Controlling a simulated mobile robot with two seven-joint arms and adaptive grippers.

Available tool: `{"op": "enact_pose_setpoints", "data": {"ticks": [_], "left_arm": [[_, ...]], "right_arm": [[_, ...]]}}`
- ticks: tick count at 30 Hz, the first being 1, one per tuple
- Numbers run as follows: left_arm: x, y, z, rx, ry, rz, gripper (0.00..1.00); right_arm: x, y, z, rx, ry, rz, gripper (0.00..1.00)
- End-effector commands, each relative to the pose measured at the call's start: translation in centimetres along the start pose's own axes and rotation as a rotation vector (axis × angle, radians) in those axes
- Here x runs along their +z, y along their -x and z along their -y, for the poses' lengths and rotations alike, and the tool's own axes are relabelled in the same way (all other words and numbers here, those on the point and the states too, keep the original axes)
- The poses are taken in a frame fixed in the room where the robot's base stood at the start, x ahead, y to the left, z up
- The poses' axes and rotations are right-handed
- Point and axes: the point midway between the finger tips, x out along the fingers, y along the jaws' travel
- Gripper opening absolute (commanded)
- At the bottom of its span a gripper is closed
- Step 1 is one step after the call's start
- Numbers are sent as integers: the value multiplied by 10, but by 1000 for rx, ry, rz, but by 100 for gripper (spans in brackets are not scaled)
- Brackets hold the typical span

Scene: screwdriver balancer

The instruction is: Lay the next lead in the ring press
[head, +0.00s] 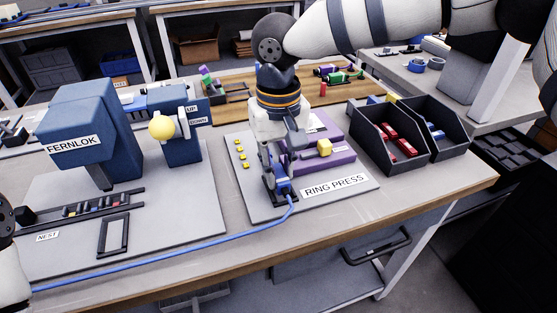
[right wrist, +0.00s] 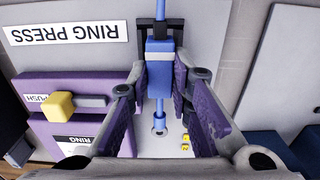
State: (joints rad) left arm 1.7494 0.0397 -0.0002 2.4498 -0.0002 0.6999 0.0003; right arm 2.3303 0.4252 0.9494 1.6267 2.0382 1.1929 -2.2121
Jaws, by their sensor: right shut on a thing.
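The blue lead (head: 168,255) runs across the bench from the lower left up to the ring press plate. My right gripper (head: 279,184) is shut on the lead's blue block, low at the front left of the purple ring press (head: 338,154). In the right wrist view, the purple finger pads (right wrist: 160,80) stand either side of the blue block (right wrist: 158,62). The block is at a black holder (right wrist: 175,30); I cannot tell whether it is fully seated. My left gripper is out of view.
The press has a yellow-ended handle (head: 324,147). A blue Fernlok machine (head: 92,130) and a nest (head: 90,208) stand at the left. Black bins (head: 374,152) with red and blue parts are at the right. Several yellow pieces (head: 241,153) lie on the press plate.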

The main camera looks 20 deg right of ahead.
Motion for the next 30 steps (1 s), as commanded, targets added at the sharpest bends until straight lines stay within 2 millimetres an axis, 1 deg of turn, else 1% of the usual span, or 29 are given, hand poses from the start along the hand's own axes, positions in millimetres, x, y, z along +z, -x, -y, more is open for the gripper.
{"op": "enact_pose_setpoints", "data": {"ticks": [11, 24, 30], "left_arm": [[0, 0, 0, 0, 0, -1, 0], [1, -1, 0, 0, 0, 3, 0], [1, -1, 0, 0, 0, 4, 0]], "right_arm": [[0, 0, 0, 0, -1, 0, 0], [0, -10, 0, 0, -1, 1, 0], [0, -12, 0, 0, -1, 0, 0]]}}
